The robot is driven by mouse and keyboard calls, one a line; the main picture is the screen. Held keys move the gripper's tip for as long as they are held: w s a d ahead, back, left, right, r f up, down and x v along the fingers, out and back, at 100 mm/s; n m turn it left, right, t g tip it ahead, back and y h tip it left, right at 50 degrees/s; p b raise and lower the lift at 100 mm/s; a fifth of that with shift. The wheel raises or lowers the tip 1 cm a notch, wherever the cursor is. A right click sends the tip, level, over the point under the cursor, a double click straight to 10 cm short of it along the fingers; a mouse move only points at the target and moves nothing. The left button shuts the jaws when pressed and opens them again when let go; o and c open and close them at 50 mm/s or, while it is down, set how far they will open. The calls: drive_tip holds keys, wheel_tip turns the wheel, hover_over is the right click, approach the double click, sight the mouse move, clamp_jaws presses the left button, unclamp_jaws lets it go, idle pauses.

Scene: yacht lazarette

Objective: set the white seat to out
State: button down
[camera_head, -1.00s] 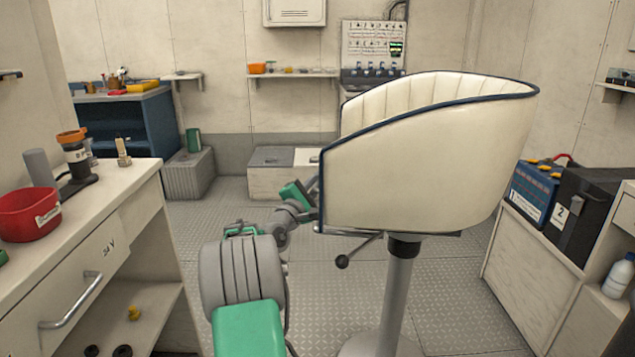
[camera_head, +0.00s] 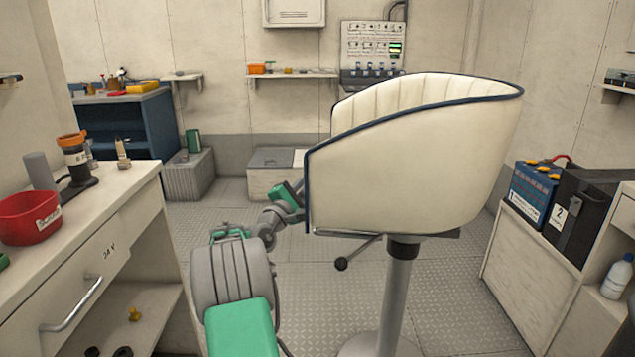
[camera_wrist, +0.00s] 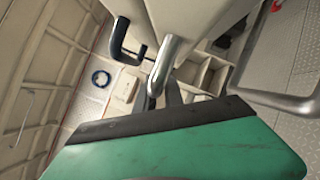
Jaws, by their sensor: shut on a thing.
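The white seat (camera_head: 410,165) has a curved back, dark blue piping and a ribbed inside. It stands on a grey pedestal (camera_head: 398,300) in the middle of the head view. A lever with a black knob (camera_head: 341,264) juts out under its left side. My gripper (camera_head: 297,197) is at the seat's left edge and is shut on part of the seat. Its fingertips are hidden behind the seat in the head view. The wrist view shows a bent chrome bar (camera_wrist: 166,62) and a dark hooked bar close beyond my green gripper body. The exact grip point is unclear.
A counter with a red bowl (camera_head: 28,217) and a drawer handle stands at the left. Batteries (camera_head: 533,193) and a white bottle (camera_head: 618,276) are at the right. A low box (camera_head: 275,180) stands at the back wall. The floor around the pedestal is clear.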

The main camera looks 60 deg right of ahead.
drive_tip(key=w, duration=0.2)
drive_tip(key=w+a, duration=0.1)
drive_tip(key=w, duration=0.1)
drive_tip(key=shift+w+a+p, duration=0.2)
drive_tip(key=shift+p, duration=0.1)
drive_tip(key=c, duration=1.5)
unclamp_jaws()
drive_tip(key=shift+s, duration=0.1)
drive_tip(key=shift+o, duration=0.2)
drive_tip(key=p+v, duration=0.1)
drive_tip(key=v, duration=0.6)
drive_tip(key=shift+a+f, duration=0.15)
drive_tip(key=shift+a, duration=0.2)
